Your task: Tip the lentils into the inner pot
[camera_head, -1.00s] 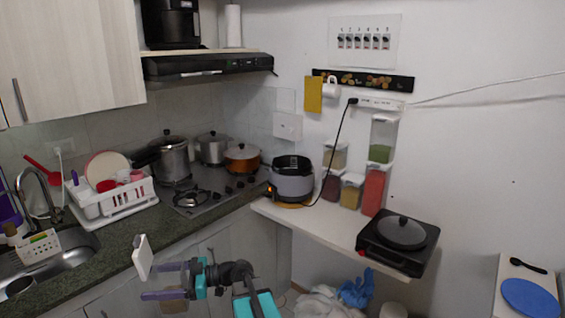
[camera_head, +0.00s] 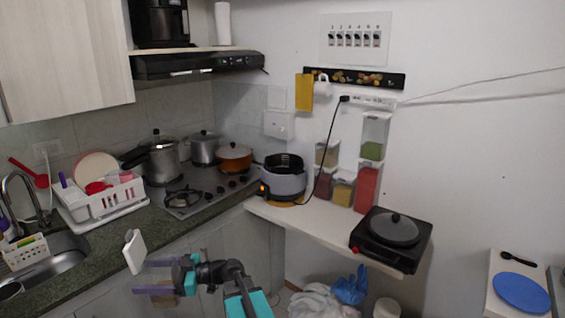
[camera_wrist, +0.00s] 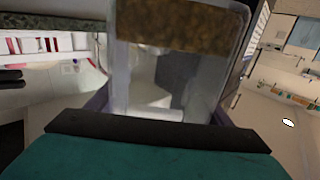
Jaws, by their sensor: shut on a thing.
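The lentils (camera_wrist: 180,25) show as a brown mass at one end of a clear container (camera_wrist: 150,75) in the wrist view. The inner pot (camera_head: 284,164) is the dark open bowl inside the grey cooker (camera_head: 284,185), which has no lid on. The cooker is apart from my gripper, farther back and to the right.
The cooker stands at the left end of a white shelf (camera_head: 325,228). Spice containers (camera_head: 366,187) and a black hot plate with a lidded pan (camera_head: 393,230) stand to its right. A black cord (camera_head: 332,150) hangs by the cooker. A dish rack (camera_head: 102,200) stands on the counter.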

